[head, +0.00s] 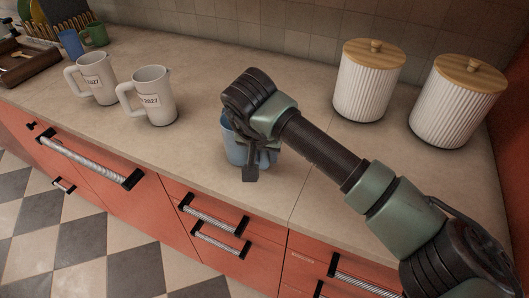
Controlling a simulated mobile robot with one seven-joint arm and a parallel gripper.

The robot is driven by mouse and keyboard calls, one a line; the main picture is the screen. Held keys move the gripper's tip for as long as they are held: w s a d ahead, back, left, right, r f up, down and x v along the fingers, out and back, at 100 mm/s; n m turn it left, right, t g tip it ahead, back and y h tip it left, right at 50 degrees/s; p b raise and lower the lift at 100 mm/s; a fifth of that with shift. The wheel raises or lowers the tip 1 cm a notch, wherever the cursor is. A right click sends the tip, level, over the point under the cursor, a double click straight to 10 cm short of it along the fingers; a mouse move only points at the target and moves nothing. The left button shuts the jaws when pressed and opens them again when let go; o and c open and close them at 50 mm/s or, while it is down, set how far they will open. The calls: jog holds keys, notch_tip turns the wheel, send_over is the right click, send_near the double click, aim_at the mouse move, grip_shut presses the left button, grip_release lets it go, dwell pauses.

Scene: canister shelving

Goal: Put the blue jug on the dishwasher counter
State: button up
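The blue jug (231,146) stands on the beige counter (205,75) near its front edge, in the middle of the head view. My gripper (254,163) reaches down over the jug's right side, with a finger in front of it. My gripper and wrist hide the jug's upper right part and its handle, if it has one there. I cannot tell whether the fingers are closed on the jug or only beside it. Which stretch of counter is over the dishwasher is not clear; a wide red front with a long handle (88,162) is at the left.
Two white mugs with print (96,80) (155,97) stand left of the jug. Two ribbed white canisters with wooden lids (367,82) (454,105) stand at the back right. A blue cup (71,43), green mug (96,34), dish rack and wooden tray (22,62) fill the far left.

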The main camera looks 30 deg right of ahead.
jog(key=shift+o, duration=1.4)
jog(key=shift+r, duration=0.1)
